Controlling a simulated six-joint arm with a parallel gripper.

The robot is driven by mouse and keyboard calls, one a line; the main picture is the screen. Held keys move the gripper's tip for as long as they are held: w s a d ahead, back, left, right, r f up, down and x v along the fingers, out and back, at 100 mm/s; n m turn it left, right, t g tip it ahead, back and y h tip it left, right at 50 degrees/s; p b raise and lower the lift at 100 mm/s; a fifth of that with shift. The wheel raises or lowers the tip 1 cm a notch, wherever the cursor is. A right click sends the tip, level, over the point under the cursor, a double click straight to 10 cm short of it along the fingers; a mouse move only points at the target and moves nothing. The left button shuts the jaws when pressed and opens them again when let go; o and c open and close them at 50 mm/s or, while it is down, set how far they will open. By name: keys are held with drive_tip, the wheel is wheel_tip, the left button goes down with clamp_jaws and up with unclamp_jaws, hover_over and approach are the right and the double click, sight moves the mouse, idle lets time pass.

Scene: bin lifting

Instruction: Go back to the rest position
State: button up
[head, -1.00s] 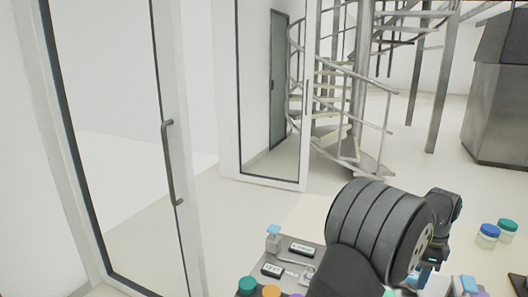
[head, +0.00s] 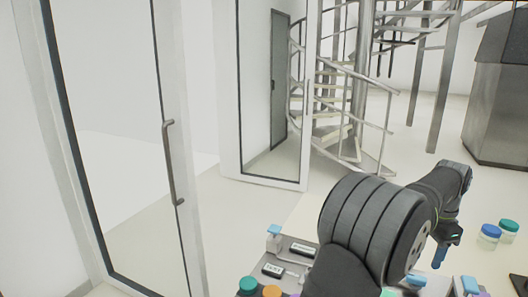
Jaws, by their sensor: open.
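My gripper (head: 440,255) is at the end of my dark arm, in the right part of the head view. It is small in the picture, with blue at its tips, and it points downward. It is open, and I see nothing held in it. It is above the pale table (head: 468,262), to the left of two lidded jars, and apart from them. My large ribbed arm link hides much of the table in front.
A blue-lidded jar (head: 489,236) and a green-lidded jar (head: 508,229) stand at the right. A grey tray (head: 283,262) with labels and a blue-capped bottle (head: 274,238) lies left of my arm. Coloured caps line the bottom edge. A glass door (head: 110,150) stands at the left.

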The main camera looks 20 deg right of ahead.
drive_tip(key=shift+n, duration=3.9)
drive_tip(key=shift+o, duration=0.4)
drive_tip(key=o, duration=1)
drive_tip(key=s+a+r+n+g+h, duration=0.1)
drive_tip(key=s+a+r+n+h, duration=0.2)
drive_tip(key=s+r+n+h, duration=0.15)
drive_tip(key=x, duration=1)
drive_tip(key=shift+s+d, duration=0.2)
